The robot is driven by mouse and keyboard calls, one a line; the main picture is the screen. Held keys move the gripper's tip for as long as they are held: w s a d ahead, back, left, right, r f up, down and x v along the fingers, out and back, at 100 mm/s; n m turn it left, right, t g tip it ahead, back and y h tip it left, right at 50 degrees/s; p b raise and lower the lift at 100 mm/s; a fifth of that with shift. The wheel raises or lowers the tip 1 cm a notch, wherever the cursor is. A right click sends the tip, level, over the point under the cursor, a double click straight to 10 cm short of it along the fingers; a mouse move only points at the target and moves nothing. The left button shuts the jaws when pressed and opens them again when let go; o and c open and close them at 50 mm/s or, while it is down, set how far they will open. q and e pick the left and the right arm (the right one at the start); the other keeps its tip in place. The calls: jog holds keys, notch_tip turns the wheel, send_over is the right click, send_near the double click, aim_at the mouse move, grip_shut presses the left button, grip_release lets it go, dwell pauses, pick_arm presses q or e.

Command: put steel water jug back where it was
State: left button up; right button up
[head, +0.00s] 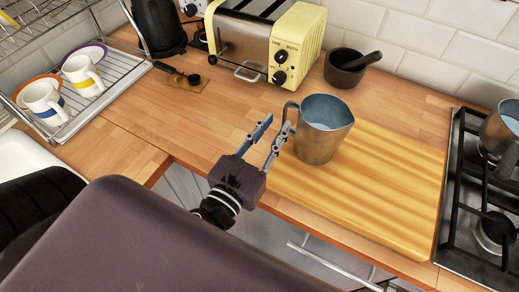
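The steel water jug (322,135) stands upright on the striped wooden board (385,182). Its handle points left, and bluish water or a bluish inside shows at its open top. My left gripper (277,124) is just left of the jug, with its two fingers apart. The right fingertip overlaps the handle in the picture; I cannot tell whether it touches. Nothing shows between the fingers. My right gripper is not in view.
A gas hob (452,205) with a pot (503,128) is at right. A dish rack (112,82) with mugs is at left. Clear counter (200,125) lies between rack and board.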

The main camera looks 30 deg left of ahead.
pick_arm(q)
jog(key=s+p, duration=0.1)
jog(key=s, duration=0.5)
jog(key=shift+s, duration=0.3)
jog(key=shift+a, duration=0.1)
dwell(0.5)
